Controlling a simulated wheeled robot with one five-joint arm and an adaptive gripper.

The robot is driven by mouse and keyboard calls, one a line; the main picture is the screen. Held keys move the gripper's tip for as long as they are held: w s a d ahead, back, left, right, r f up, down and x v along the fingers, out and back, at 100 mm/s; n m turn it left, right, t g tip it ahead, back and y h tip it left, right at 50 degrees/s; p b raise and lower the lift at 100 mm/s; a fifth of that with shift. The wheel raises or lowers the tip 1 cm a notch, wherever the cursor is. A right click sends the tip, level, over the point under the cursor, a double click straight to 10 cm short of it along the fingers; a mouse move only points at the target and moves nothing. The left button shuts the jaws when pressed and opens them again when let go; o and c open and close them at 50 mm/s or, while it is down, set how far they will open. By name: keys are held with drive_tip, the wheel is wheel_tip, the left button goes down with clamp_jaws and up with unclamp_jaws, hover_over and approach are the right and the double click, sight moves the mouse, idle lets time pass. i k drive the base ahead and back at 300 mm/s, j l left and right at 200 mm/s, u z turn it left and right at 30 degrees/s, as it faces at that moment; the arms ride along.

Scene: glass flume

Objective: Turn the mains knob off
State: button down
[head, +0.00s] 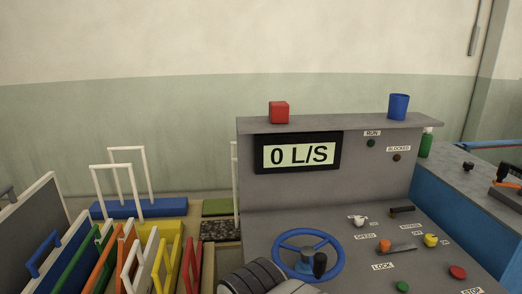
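A grey control console (300,220) carries several small controls on its sloped top. No label that I can read says mains, so I cannot tell which control is the mains knob. A white knob (358,220) sits near the back, with small lettering beside it. An orange knob (384,245) is in front of it, and a yellow knob (430,240) sits to the right, near small lettering. My gripper's fingers are not in view. A dark ribbed part at the bottom edge seems to be mine.
A blue handwheel (308,236) stands up from the console. A black lever (401,210), red button (458,272) and green button (402,287) are nearby. A 0 L/S display (298,154) is behind; a red block (279,112) and blue cup (399,106) stand on its ledge.

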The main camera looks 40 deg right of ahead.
sight(430, 239)
drive_tip(key=k+l+z, duration=0.1)
drive_tip(key=l+z, duration=0.25)
drive_tip(key=l, duration=0.15)
drive_tip(key=l+z, duration=0.35)
drive_tip(key=l, duration=0.2)
drive_tip(key=l+z, duration=0.35)
drive_tip(key=l, duration=0.2)
drive_tip(key=z, duration=0.85)
drive_tip(key=k+l, duration=0.05)
